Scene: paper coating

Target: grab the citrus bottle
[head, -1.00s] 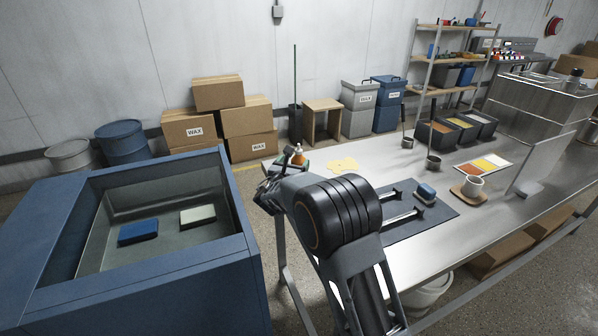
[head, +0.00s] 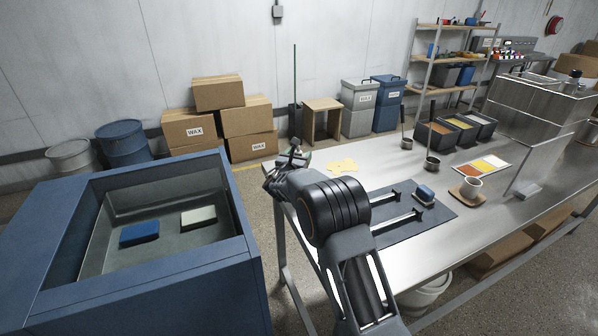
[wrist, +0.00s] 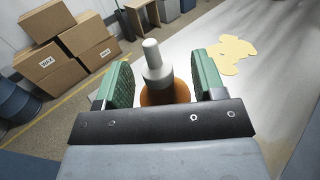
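The citrus bottle (wrist: 152,66) shows in the wrist view with a pale grey cap and nozzle and an orange body, standing at the near left end of the metal table. My gripper (wrist: 164,80) is open, with one green-padded finger on each side of the bottle. A gap shows between the bottle and each pad. The bottle's lower part is hidden behind the gripper's dark bar. In the head view my gripper (head: 290,160) is at the table's left end and hides most of the bottle.
Yellow paper or cloth (head: 343,165) lies right of the gripper. A blue tub (head: 245,250) stands left, across a floor gap.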

